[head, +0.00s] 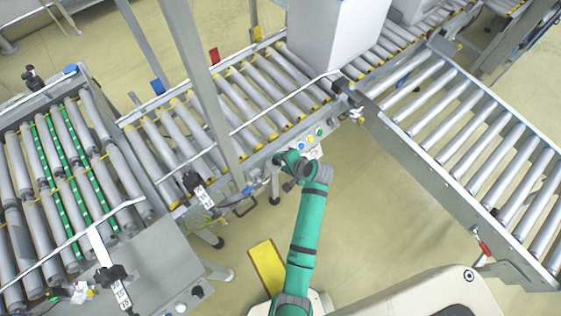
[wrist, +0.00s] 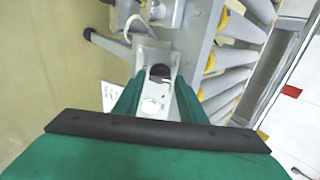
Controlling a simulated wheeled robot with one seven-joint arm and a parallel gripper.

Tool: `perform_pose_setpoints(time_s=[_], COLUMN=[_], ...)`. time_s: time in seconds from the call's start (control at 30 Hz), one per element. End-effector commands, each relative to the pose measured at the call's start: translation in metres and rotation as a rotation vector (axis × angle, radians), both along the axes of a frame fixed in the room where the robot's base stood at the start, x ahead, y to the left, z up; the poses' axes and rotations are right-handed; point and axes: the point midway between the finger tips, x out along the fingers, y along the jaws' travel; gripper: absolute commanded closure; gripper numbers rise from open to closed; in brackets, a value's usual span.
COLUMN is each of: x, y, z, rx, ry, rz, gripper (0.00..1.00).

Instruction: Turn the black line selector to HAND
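The control panel (head: 313,152) is a pale plate on the conveyor's side rail, with blue, yellow and green buttons in the head view. My gripper (wrist: 159,76) is at the panel. In the wrist view its two green fingers stand apart, with a dark rounded piece (wrist: 160,72) between their tips. This looks like the black line selector, but its pointer and labels cannot be read. I cannot tell whether the fingers touch it. A pale plate with a whitish round part (wrist: 151,105) shows between the fingers. In the head view my wrist hides the selector and the fingertips.
A roller conveyor (head: 262,95) runs behind the panel, with a large pale box (head: 335,35) on it. Another roller section (head: 480,135) lies to the right. Green-belted rollers (head: 65,165) lie at the left. A yellow plate (head: 267,268) is near my base. Floor is open right of my arm.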

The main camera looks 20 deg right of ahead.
Motion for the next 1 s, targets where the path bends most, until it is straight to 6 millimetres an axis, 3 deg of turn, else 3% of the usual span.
perform_pose_setpoints(time_s=[0.47, 0.6, 1.0], x=[0.0096, 0.0096, 0.0094], y=[0.0035, 0.0035, 0.0037], z=[-0.0114, -0.0113, -0.0111], rx=[-0.001, -0.001, -0.033], ry=[-0.001, -0.001, -0.013], rz=[0.0, 0.0, 0.041], gripper=[0.62, 0.91, 0.93])
